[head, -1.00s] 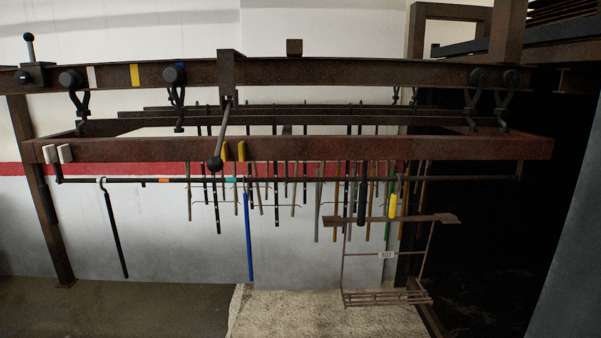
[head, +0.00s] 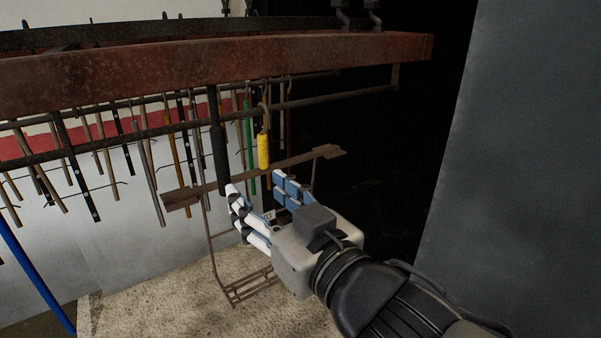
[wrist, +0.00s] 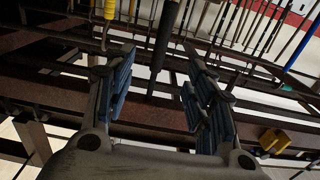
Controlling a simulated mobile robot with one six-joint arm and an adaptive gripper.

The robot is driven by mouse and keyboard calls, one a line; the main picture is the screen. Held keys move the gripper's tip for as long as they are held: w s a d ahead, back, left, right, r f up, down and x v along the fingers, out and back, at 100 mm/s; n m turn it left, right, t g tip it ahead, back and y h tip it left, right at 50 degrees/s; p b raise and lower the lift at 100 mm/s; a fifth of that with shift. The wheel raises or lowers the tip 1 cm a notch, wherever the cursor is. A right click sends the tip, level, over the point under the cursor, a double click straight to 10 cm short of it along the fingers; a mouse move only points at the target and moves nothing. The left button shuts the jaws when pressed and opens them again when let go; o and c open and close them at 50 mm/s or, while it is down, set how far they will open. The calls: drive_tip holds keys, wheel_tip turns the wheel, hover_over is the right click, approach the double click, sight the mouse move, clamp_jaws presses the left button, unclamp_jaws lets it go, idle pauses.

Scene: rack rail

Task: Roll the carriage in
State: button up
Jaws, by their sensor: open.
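The carriage, a rusty red hanging frame (head: 220,60), crosses the top of the head view and runs out of it at the left. A black hanging grip (head: 219,160) hangs below it; a dark rod, likely the same one, shows in the wrist view (wrist: 162,45). My gripper (head: 257,184) is open and empty, below and just right of the black grip. In the wrist view my gripper (wrist: 157,60) has its blue-padded fingers spread, with the dark rod between them in the picture. I cannot tell how far beyond the fingertips it is.
A yellow grip (head: 263,150) hangs right of the black one. A brown wire rack (head: 184,197) hangs behind my gripper. Many rods hang at the left, with a blue rod (head: 35,275) nearer. A grey panel (head: 525,150) stands at the right. A yellow block (wrist: 275,140) shows in the wrist view.

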sight(224, 160)
drive_tip(key=p+x, duration=0.7)
drive_tip(key=x, duration=0.4)
drive_tip(key=shift+s+a+r, duration=0.2)
drive_tip(key=shift+x, duration=1.4)
drive_tip(key=shift+r, duration=0.1)
clamp_jaws()
